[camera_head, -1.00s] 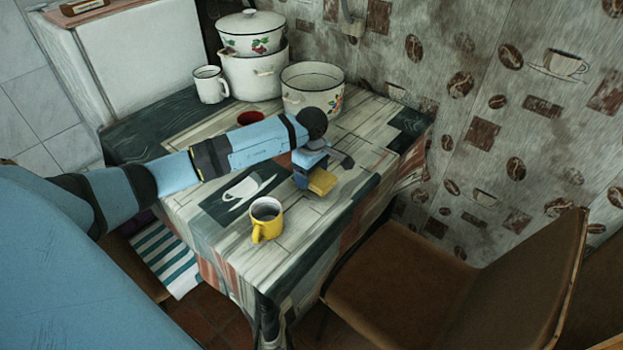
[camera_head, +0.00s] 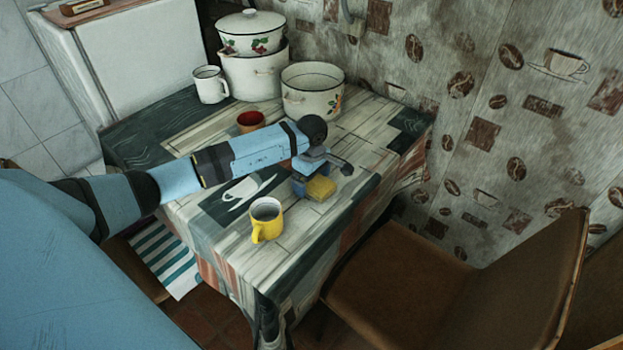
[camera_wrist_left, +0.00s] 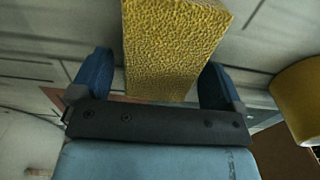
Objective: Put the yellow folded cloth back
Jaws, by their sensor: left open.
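The yellow folded cloth (camera_head: 320,188) appears to rest on the table (camera_head: 290,236), toward its right side. In the left wrist view the cloth (camera_wrist_left: 175,45) is a textured yellow block. My left gripper (camera_head: 308,180) is low at the cloth, with its blue fingers around the cloth's near end. In the wrist view my left gripper (camera_wrist_left: 155,80) is open, with a gap between each finger and the cloth. The cloth's underside is hidden. My right gripper is not in view.
A yellow mug (camera_head: 266,220) stands close by, in front and left of the cloth. A red cup (camera_head: 250,121) is behind my arm. A white mug (camera_head: 210,85), stacked pots (camera_head: 253,72) and an open pot (camera_head: 312,92) stand at the back. A brown chair (camera_head: 440,270) is at right.

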